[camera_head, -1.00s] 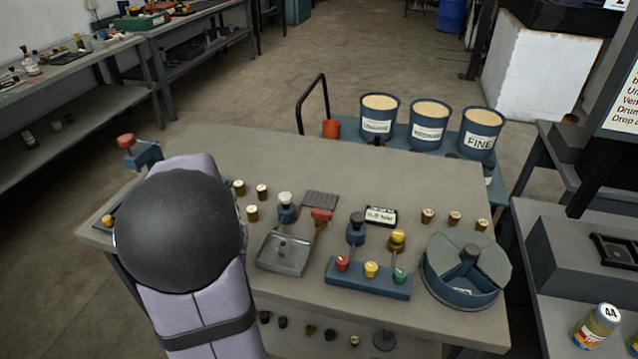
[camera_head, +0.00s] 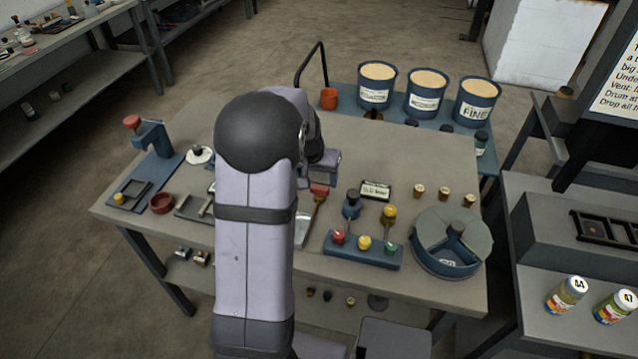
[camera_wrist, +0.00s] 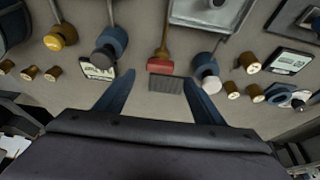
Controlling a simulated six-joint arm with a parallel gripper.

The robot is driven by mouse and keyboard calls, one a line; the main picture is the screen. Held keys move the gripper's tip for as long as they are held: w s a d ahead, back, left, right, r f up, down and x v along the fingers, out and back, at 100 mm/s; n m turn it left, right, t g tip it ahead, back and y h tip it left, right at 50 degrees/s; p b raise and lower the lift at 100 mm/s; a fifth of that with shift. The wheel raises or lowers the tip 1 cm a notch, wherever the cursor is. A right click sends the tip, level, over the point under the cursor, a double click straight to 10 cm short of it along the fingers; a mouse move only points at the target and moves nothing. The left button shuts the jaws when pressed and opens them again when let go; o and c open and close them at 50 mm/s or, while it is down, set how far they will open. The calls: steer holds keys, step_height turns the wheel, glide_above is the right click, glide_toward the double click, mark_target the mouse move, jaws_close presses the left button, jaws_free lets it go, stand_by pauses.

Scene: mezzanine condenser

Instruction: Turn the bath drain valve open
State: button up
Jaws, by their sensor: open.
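A red-handled valve (camera_head: 319,190) with a brass stem sits beside the grey metal tray (camera_head: 302,236), which my arm partly hides. No readable label marks it as the bath drain valve. In the wrist view its red handle (camera_wrist: 160,65) lies just beyond and between my fingertips, with the brass stem running up toward the tray (camera_wrist: 205,12). My gripper (camera_wrist: 158,77) is open and empty, with one finger on each side of a dark ribbed plate (camera_wrist: 166,85). I cannot tell its height. In the head view my arm hides the fingers.
A white-capped blue knob (camera_wrist: 207,75) is close to the right finger. A dark blue knob (camera_wrist: 110,42) and a label plate (camera_wrist: 98,68) are close to the left finger. A yellow-topped valve (camera_head: 389,211), a coloured-button block (camera_head: 362,249) and a round divided bin (camera_head: 453,243) stand right.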

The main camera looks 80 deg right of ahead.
mark_target(320, 187)
steer(key=shift+p+x, duration=0.9)
steer(key=shift+x, duration=2.1)
steer(key=c, duration=1)
